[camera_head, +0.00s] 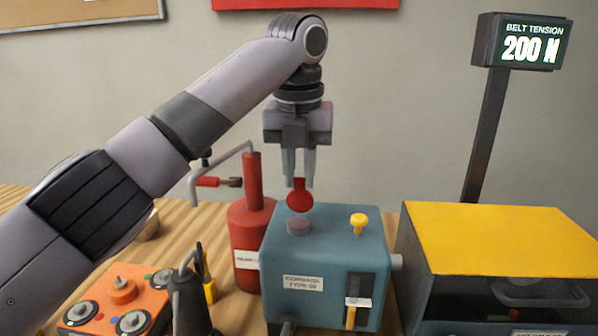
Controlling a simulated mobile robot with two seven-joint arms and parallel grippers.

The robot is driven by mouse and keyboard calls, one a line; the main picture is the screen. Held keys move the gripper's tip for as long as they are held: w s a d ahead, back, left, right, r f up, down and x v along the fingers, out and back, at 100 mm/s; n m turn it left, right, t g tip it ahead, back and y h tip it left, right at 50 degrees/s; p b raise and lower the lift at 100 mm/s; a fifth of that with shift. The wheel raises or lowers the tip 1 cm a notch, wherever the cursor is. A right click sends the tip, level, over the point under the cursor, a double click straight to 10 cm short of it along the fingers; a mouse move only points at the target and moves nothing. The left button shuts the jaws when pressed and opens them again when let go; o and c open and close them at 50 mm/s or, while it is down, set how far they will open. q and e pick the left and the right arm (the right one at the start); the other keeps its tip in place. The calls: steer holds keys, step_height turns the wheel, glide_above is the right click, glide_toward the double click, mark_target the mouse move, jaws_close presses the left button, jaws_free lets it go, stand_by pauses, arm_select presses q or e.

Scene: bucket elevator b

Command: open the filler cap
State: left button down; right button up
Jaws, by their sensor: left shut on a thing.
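A teal gearbox-like box (330,262) with a white label stands on the wooden table in the middle. On its top at the left is a short round grey-pink filler neck (299,226). The red filler cap (300,202), a round disc with a narrow tab on top, shows just above the neck, its flat face towards me. My left gripper (299,182) points straight down over the box, shut on the cap's tab. Whether the cap still touches the box behind the neck cannot be told. My right gripper is not in view.
A yellow knob (358,223) stands on the box's top right. A red oil can (252,220) stands close behind left. An orange panel with knobs (118,300) and a dark can (188,305) are front left. A yellow-topped machine (500,238) and display post (487,130) are right.

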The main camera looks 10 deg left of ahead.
arm_select(q)
steer(key=shift+w, duration=0.15)
stand_by(0.6)
steer(key=c, duration=1)
jaws_free()
steer(key=shift+g, duration=0.3)
steer(key=shift+r, duration=0.1)
